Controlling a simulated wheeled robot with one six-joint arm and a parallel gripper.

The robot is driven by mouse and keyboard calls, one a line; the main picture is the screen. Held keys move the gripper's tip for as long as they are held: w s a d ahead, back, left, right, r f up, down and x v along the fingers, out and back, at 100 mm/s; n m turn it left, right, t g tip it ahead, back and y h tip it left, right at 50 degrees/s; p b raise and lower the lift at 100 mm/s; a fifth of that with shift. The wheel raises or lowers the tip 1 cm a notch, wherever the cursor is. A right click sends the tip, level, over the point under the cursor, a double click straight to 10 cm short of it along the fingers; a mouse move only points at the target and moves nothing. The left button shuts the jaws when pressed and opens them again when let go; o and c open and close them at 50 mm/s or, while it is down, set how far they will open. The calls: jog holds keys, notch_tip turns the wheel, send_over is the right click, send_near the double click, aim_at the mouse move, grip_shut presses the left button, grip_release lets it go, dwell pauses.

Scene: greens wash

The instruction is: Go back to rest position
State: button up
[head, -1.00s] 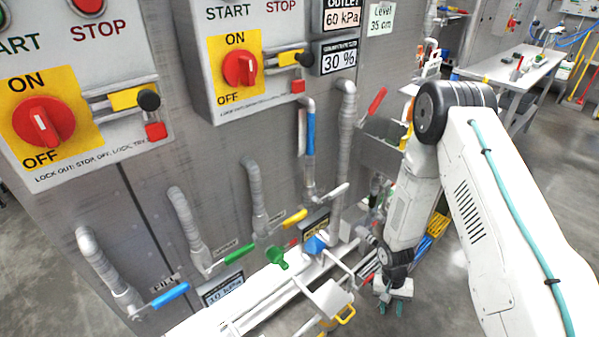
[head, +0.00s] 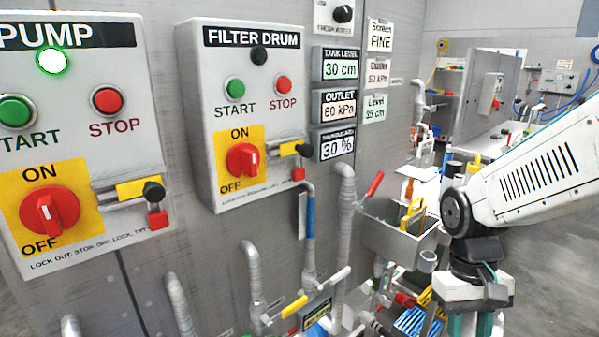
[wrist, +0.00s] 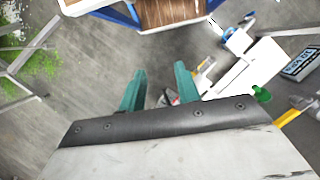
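My gripper (head: 470,325) hangs at the lower right of the head view, below my white arm, which reaches in from the right edge. Its teal fingers point down and are cut off by the bottom edge. In the wrist view the two teal fingers (wrist: 160,72) stand apart with nothing held between them. Grey floor shows past them, so the gripper is open and empty. The gripper is to the right of the pipes and valves and in front of the grey sink (head: 385,243).
The pump panel (head: 120,75) and filter drum panel (head: 262,75) fill the left. A pipe with a red-handled valve (head: 373,184) rises near the sink. The wrist view shows a brown-topped blue frame (wrist: 175,12) and green leaves (wrist: 30,72). Floor is open at right (head: 560,250).

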jog(key=s+r+t, duration=0.4)
jog(key=s+r, duration=0.4)
jog(key=r, duration=0.3)
jog(key=shift+s+a+t+y, duration=0.25)
jog(key=shift+a+t+y, duration=0.05)
jog(key=shift+a+t, duration=0.1)
